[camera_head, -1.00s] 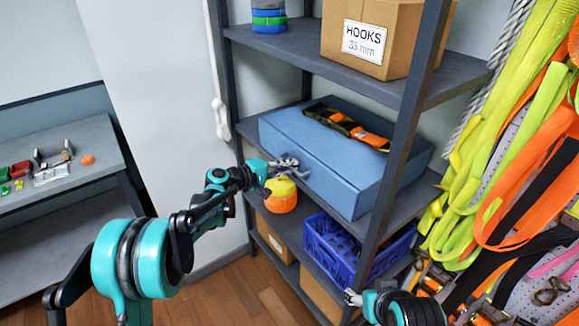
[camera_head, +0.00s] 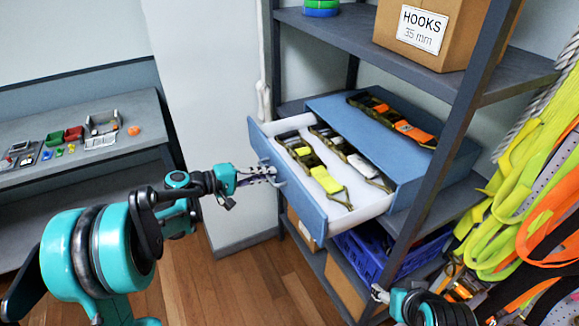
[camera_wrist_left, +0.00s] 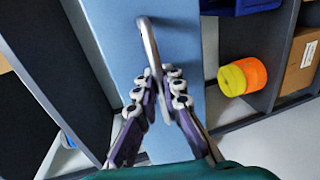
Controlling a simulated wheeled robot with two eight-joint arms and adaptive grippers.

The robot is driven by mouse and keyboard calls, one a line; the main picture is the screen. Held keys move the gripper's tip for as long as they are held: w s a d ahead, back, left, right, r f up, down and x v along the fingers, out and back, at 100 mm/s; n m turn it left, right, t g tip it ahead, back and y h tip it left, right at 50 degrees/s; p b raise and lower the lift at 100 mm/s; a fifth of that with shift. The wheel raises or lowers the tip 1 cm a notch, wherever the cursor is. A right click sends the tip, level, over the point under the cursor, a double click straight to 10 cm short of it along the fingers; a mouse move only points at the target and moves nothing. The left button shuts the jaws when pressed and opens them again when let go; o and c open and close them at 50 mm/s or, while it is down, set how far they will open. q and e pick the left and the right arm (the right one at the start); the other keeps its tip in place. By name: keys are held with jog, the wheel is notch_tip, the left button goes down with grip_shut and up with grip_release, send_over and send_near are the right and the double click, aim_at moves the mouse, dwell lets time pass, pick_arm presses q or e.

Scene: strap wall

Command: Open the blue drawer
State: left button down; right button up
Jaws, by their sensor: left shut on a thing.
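The blue drawer (camera_head: 308,206) stands partly pulled out of its blue cabinet on the middle shelf. Its white inside holds straps with yellow and grey buckles. My left gripper (camera_head: 268,174) is at the drawer's front, shut on the metal handle (camera_head: 281,173). In the left wrist view the handle (camera_wrist_left: 149,45) runs between the fingers of my left gripper (camera_wrist_left: 158,85), against the blue front (camera_wrist_left: 185,35). My right gripper (camera_head: 380,293) shows small at the lower right, away from the drawer; its finger state is unclear.
The grey shelf rack (camera_head: 468,85) carries a HOOKS box (camera_head: 432,32) above and a blue crate (camera_head: 362,258) below. Straps (camera_head: 530,195) hang at the right. A workbench (camera_head: 60,165) stands at the left. Floor (camera_head: 240,285) in front of the rack is clear.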

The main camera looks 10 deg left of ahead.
pick_arm(q)
jog(key=f+v, duration=0.1)
jog(key=v, duration=0.6)
jog(key=shift+s+a+f, duration=0.2)
jog(key=shift+a+f, duration=0.05)
jog(key=shift+f, duration=0.05)
jog(key=c, duration=1.9)
grip_release()
jog(key=v, duration=1.2)
jog(key=shift+w, duration=0.1)
